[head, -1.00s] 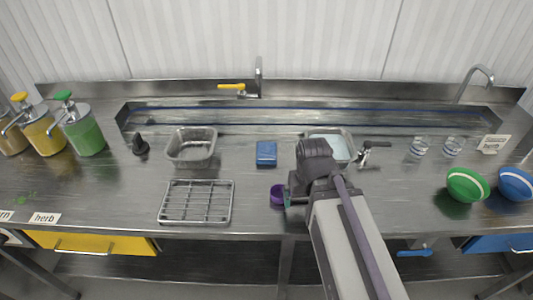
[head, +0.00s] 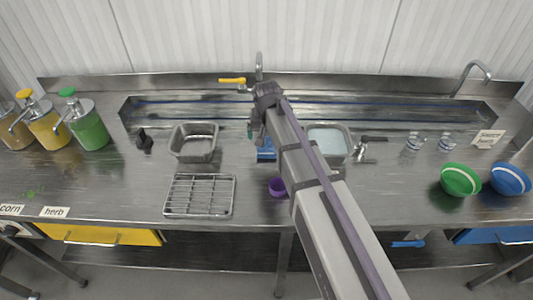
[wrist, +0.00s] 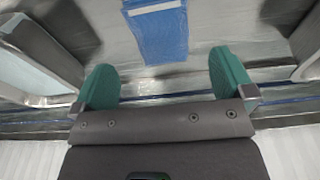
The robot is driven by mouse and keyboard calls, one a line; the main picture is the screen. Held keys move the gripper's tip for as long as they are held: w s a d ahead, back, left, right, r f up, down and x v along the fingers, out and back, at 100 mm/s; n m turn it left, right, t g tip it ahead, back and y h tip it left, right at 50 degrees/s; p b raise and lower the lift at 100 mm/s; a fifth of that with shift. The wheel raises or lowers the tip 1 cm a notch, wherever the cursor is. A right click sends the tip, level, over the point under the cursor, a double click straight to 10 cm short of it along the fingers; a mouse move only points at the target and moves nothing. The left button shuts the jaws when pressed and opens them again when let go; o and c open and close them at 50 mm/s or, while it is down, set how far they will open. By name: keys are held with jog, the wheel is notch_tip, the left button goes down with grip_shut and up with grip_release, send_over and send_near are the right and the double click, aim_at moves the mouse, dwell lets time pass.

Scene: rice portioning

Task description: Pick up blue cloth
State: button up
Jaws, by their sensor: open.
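The blue cloth (head: 266,153) lies folded on the steel counter, between two metal pans; my arm partly covers it in the head view. In the wrist view the blue cloth (wrist: 158,32) shows at the top middle, with a pale stripe across it. My gripper (wrist: 164,84) has its two green fingers spread wide, with nothing between them. The cloth lies ahead of the fingertips and apart from them. In the head view my gripper (head: 251,130) is above the back of the counter, near the sink trough.
An empty metal pan (head: 194,142) stands left of the cloth and a pan of pale liquid (head: 329,141) right. A wire rack (head: 200,196) and a purple cup (head: 277,187) are in front. A yellow-handled faucet (head: 233,81) stands behind.

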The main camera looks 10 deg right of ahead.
aim_at(267, 145)
jog(key=f+b, duration=0.1)
jog(key=f, duration=0.1)
jog(key=w+f+b, duration=0.1)
jog(key=f+b, duration=0.3)
jog(key=shift+w+f, duration=0.25)
jog(key=shift+f, duration=0.15)
jog(key=shift+d+r, duration=0.1)
jog(key=shift+r, duration=0.15)
jog(key=shift+c, duration=0.2)
jog(key=c, duration=0.9)
